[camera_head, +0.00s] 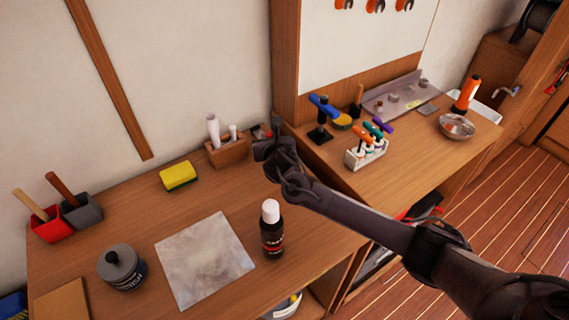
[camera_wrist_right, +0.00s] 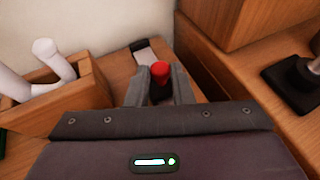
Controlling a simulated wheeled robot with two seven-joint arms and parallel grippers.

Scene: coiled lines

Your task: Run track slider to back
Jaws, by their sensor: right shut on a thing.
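The track slider (camera_wrist_right: 160,72) has a red cap on a dark body and stands between the two fingers of my right gripper (camera_wrist_right: 157,88). The gripper is shut on it. A pale-ended track (camera_wrist_right: 148,53) runs on the bench behind the slider, near the wall; its nearer part is hidden by the fingers and slider. In the head view my right gripper (camera_head: 273,128) reaches to the back of the bench, beside the wooden cabinet, and hides most of the slider and track. My left gripper is not in view.
The cabinet side (camera_wrist_right: 208,62) is close on the right. A dark bottle with a white cap (camera_head: 271,229) stands nearer the front. A grey cloth (camera_head: 205,260) lies on the bench.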

